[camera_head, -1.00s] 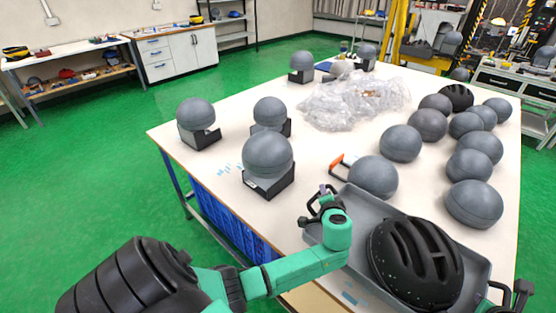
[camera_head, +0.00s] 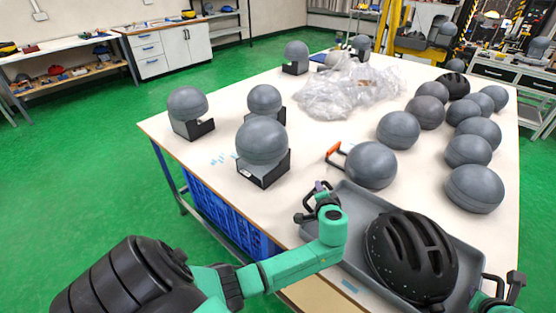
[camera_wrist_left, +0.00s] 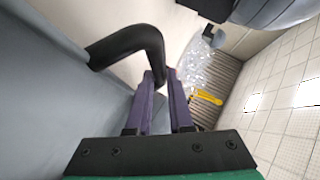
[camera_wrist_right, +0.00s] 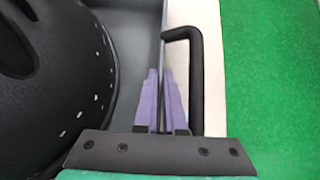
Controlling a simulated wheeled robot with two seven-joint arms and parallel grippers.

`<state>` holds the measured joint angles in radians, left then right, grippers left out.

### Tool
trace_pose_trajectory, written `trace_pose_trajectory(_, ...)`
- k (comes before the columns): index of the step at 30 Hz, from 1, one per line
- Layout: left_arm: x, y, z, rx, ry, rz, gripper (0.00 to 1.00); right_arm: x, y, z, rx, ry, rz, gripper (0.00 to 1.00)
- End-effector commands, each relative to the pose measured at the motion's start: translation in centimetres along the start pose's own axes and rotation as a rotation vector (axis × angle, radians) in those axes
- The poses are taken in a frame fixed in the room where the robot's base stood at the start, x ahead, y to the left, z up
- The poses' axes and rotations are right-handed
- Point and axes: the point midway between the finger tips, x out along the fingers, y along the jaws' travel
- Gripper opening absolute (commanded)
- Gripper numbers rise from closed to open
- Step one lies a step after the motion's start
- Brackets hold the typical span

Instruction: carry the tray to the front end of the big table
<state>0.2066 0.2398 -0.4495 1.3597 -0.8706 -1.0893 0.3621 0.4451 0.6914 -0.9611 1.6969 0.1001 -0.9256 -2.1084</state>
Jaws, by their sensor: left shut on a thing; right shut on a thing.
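The grey tray (camera_head: 345,205) is at the near end of the big white table (camera_head: 330,160), with a black helmet (camera_head: 410,255) in it. I cannot tell whether the tray touches the table. My left gripper (camera_head: 322,205) is at the tray's left end. My right gripper (camera_head: 500,295) is at the tray's right end, partly cut off by the frame. In the right wrist view its fingers (camera_wrist_right: 161,100) are shut at the tray's wall, beside the black handle (camera_wrist_right: 196,80).
Several grey head forms line the table's right side, one (camera_head: 371,165) just behind the tray near an orange-handled item (camera_head: 334,150). More stand on black holders (camera_head: 263,165) at left. Clear plastic wrap (camera_head: 345,90) lies farther back. Green floor (camera_head: 80,190) is open at left.

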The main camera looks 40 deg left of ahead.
Motion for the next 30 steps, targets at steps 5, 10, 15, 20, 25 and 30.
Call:
trace_pose_trajectory(5,0.0,0.0,0.0,0.0,-0.001,0.0,0.49,0.0,0.0,0.0,0.0,-0.001,0.0,0.37)
trace_pose_trajectory(10,-0.1,0.0,0.0,0.0,0.0,0.0,0.49,0.0,0.0,0.0,0.0,0.0,-0.001,0.37)
trace_pose_trajectory(15,-1.7,0.1,0.0,0.0,0.002,0.003,0.49,0.0,0.0,0.0,0.0,0.0,-0.001,0.37)
trace_pose_trajectory(20,-5.0,0.1,0.0,-0.003,0.001,0.004,0.49,0.0,-0.1,0.0,0.0,0.0,-0.001,0.37)
trace_pose_trajectory(25,-7.5,0.0,0.1,-0.002,0.0,0.002,0.49,0.0,-0.1,0.0,0.0,0.0,-0.001,0.37)
trace_pose_trajectory(30,-8.1,-0.1,0.1,0.0,-0.001,0.0,0.49,-0.9,-0.1,0.0,0.0,0.0,-0.001,0.37)
